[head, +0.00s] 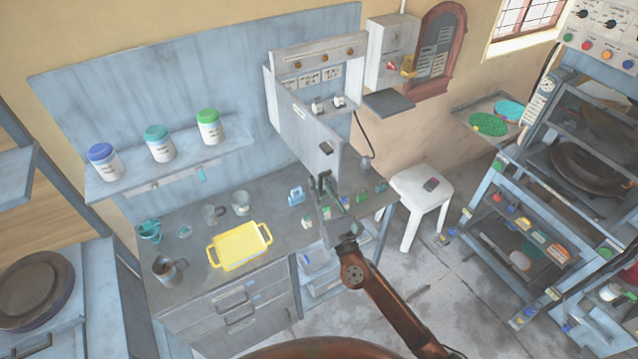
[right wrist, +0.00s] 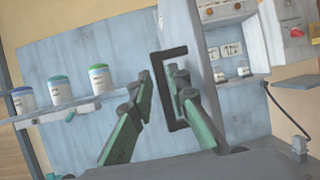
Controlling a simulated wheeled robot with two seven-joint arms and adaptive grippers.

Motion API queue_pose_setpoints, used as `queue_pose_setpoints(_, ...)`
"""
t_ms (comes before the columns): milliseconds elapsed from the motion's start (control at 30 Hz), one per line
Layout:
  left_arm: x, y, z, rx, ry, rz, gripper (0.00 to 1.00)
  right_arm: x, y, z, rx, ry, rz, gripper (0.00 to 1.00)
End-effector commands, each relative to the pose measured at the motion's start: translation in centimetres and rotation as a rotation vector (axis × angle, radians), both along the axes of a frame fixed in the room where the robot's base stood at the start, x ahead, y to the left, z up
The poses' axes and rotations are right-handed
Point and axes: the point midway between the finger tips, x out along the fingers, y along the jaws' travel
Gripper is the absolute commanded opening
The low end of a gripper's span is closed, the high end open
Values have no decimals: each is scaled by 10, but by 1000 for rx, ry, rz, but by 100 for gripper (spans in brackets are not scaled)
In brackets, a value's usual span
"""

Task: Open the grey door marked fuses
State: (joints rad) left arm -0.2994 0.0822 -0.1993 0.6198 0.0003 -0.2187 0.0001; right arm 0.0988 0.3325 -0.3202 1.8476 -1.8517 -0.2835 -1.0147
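The grey door (head: 305,128) stands open, swung out from the wall box (head: 312,62), so part of the box's inside shows. A small label on the door is too small to read. Its dark bracket handle (right wrist: 160,95) is near the door's free edge and also shows in the head view (head: 326,148). My right gripper (head: 323,180) is just below the handle in the head view. In the right wrist view its two green fingers (right wrist: 160,82) are apart, one on each side of the handle's upright bar, with no clear grip. My left gripper is not in view.
The bench below holds a yellow tray (head: 240,247), cups and small items close under my right gripper. A shelf (head: 170,165) with three lidded jars is at the left. A white stool (head: 420,190) and a rack (head: 560,190) are at the right.

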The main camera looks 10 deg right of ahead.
Motion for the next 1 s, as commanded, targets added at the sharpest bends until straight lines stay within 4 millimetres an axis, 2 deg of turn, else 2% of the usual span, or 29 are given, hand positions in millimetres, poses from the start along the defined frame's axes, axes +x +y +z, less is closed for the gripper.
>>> queue_pose_setpoints(167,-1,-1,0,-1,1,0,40,-21,-4,-11,-3,4,0,16)
queue_pose_setpoints(400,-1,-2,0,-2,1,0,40,-68,-12,-31,-5,5,1,16)
queue_pose_setpoints(600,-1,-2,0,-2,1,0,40,-96,-17,-42,-3,2,1,16)
queue_pose_setpoints(800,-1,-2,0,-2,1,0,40,-107,-19,-45,-1,1,1,16)
queue_pose_setpoints(1000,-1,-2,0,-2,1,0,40,-107,-19,-45,0,0,0,16)
